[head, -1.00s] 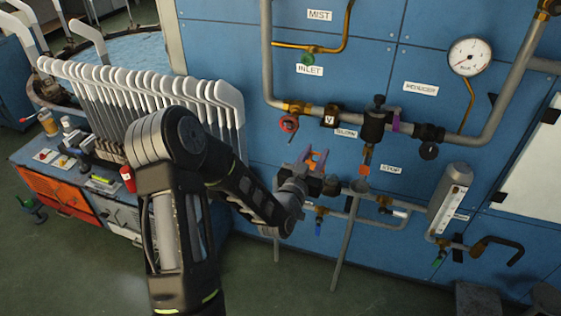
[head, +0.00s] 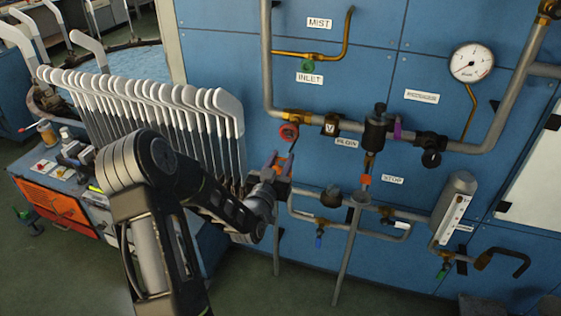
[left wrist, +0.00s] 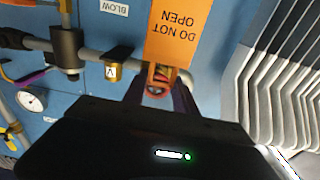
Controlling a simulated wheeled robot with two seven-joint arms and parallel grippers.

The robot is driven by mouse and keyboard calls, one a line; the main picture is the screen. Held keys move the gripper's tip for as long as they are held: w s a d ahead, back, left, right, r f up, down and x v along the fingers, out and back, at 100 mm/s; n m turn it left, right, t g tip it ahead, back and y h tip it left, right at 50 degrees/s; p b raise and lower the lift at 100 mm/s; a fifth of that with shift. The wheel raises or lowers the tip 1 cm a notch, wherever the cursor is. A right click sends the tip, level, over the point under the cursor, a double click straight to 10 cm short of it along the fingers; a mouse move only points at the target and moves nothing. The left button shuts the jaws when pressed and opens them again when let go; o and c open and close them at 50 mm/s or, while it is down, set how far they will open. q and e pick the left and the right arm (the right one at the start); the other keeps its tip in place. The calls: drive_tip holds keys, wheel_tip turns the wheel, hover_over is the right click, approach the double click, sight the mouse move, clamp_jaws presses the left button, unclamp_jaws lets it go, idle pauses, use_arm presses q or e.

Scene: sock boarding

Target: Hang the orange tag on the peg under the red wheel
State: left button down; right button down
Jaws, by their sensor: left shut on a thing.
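The orange tag (left wrist: 178,30), printed DO NOT OPEN, shows upside down in the left wrist view. My left gripper (left wrist: 161,80) is shut on its near end, and the tag extends from the fingertips. In the head view, my left gripper (head: 284,160) is just below the red wheel (head: 289,131), close to the blue panel. The red wheel also shows partly between the fingers in the left wrist view (left wrist: 156,90). I cannot make out the peg, nor tell whether the tag touches it. My right gripper is not in view.
A grey pipe (head: 345,124) with a V fitting (head: 331,125) and a black regulator (head: 376,130) runs right of the wheel. A lower pipe (head: 395,231) crosses the panel. White sock boards (head: 222,105) stand close on the left, beside my arm.

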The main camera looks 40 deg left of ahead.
use_arm(q)
drive_tip(key=shift+f+p+x, duration=0.1)
drive_tip(key=shift+f+x, duration=0.05)
drive_tip(key=shift+x, duration=1.1)
drive_tip(key=shift+f+p+x, duration=0.1)
drive_tip(key=shift+f+x, duration=0.1)
drive_tip(key=shift+x, duration=1.05)
drive_tip(key=shift+f+p+x, duration=0.1)
drive_tip(key=shift+f+x, duration=0.05)
drive_tip(key=shift+x, duration=1.1)
drive_tip(key=shift+w+a+f+b, duration=0.15)
drive_tip(key=shift+f+b, duration=0.15)
drive_tip(key=shift+b, duration=0.2)
drive_tip(key=shift+w+a+f+b, duration=0.15)
drive_tip(key=shift+w+b, duration=0.3)
drive_tip(key=shift+b, duration=0.55)
drive_tip(key=c, duration=0.9)
unclamp_jaws()
